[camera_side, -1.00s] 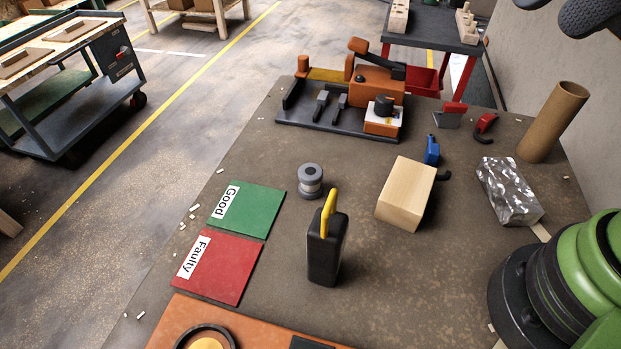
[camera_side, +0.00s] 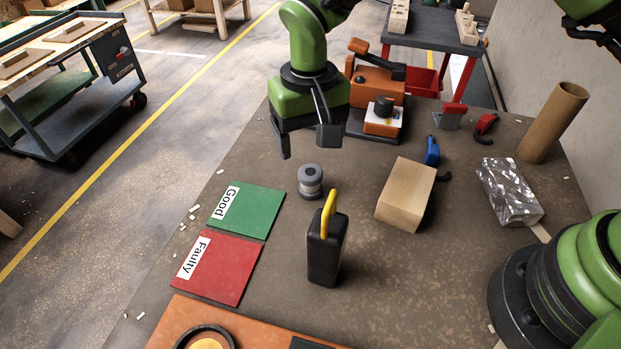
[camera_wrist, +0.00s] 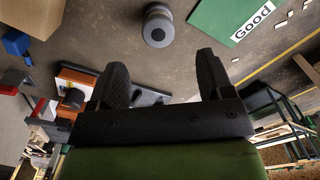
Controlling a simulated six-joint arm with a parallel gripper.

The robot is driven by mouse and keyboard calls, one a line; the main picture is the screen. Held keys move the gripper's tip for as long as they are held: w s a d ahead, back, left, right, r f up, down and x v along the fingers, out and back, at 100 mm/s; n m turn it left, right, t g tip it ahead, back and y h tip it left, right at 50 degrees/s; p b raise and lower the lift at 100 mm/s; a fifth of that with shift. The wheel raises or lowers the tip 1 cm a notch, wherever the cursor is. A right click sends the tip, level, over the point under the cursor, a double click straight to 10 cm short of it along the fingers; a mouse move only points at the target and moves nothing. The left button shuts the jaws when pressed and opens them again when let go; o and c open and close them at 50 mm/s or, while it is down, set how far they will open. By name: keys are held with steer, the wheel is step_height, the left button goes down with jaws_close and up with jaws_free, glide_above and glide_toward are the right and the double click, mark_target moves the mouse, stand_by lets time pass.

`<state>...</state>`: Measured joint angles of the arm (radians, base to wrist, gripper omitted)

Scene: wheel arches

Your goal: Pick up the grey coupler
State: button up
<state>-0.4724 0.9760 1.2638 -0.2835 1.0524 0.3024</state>
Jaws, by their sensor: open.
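The grey coupler (camera_side: 310,181) is a short ribbed cylinder standing upright on the table, just right of the green Good mat. It also shows in the wrist view (camera_wrist: 157,25) near the top, beyond the fingertips. My gripper (camera_side: 307,150) hangs above and behind the coupler in the side view, fingers pointing down. In the wrist view the two black fingers (camera_wrist: 163,72) stand wide apart with nothing between them. The gripper is open and apart from the coupler.
A black block with a yellow handle (camera_side: 327,247) stands close in front of the coupler. The green Good mat (camera_side: 252,212) and red Faulty mat (camera_side: 222,268) lie to the left. A wooden block (camera_side: 406,194) stands to the right. An orange fixture (camera_side: 375,82) is behind.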

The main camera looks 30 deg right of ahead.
mark_target(311, 172)
step_height(311, 172, down, 10)
steer(key=shift+d+r, duration=0.1)
steer(key=shift+r, duration=0.05)
stand_by(0.3)
steer(key=c, duration=1)
